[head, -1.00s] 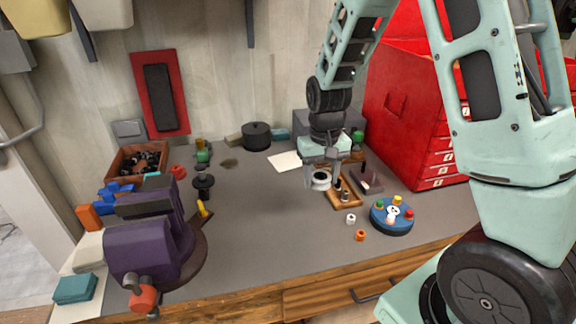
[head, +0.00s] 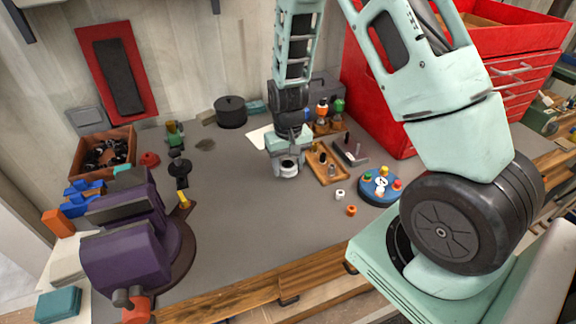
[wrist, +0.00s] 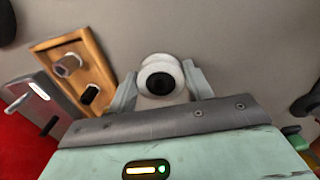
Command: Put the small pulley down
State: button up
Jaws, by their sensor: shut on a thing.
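The small pulley is a white, grooved wheel with a black centre (wrist: 160,78). It sits between the fingers of my gripper (wrist: 163,88) in the wrist view. In the head view my gripper (head: 287,172) points down over the grey bench, left of the wooden tray, with the white pulley (head: 288,169) at its tip. The gripper is shut on the pulley. I cannot tell whether the pulley touches the bench top.
A wooden tray (wrist: 100,66) with small parts and a grey block with pegs (head: 351,153) stand right of my gripper. A blue disc (head: 379,197) with coloured knobs and two small rings lie nearer the front. A purple vise (head: 125,245) is at left. Bench between is clear.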

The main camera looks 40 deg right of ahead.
jog(key=shift+f, duration=0.8)
jog(key=shift+f, duration=0.15)
jog(key=o, duration=1)
jog(key=shift+o, duration=0.2)
